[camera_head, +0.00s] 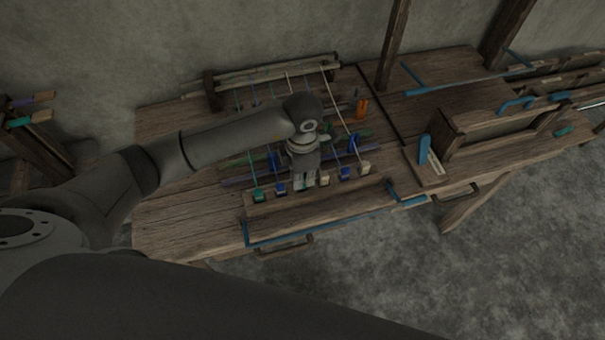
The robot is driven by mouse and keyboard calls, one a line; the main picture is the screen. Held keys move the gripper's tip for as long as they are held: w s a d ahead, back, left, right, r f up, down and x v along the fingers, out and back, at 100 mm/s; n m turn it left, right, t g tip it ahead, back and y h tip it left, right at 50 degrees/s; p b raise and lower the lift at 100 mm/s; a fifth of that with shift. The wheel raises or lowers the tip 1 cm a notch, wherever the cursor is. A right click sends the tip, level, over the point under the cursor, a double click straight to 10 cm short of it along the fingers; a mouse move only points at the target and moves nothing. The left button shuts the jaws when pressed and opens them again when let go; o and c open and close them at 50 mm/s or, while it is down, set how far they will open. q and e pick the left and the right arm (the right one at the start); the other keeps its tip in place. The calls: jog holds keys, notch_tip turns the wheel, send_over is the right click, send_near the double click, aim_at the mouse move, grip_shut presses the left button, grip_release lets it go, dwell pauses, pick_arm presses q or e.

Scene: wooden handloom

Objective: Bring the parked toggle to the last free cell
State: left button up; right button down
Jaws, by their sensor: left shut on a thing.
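My left gripper (304,186) is over the front row of toggles on the wooden loom, pointing down, and it is shut on a toggle that its fingers mostly hide. To its left in the row are a green toggle (257,196) and a dark blue toggle (281,190). To its right are a pale toggle (324,181), a blue toggle (344,173) and another pale toggle (366,168). Cords run back from the row to a rear rail (270,72). I cannot tell which cell is free. My right gripper is out of view.
An orange block (362,106) stands behind the row at the right. A blue-edged wooden bar (320,214) lies in front of the row. A raised wooden frame (500,135) stands on the right of the table. The tabletop's left end (175,215) is clear.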

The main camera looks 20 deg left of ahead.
pick_arm(q)
jog(key=shift+f+b, duration=0.75)
jog(key=shift+f, duration=0.3)
jog(key=o, duration=0.8)
jog(key=shift+r, duration=0.1)
notch_tip(320, 180, up, 12)
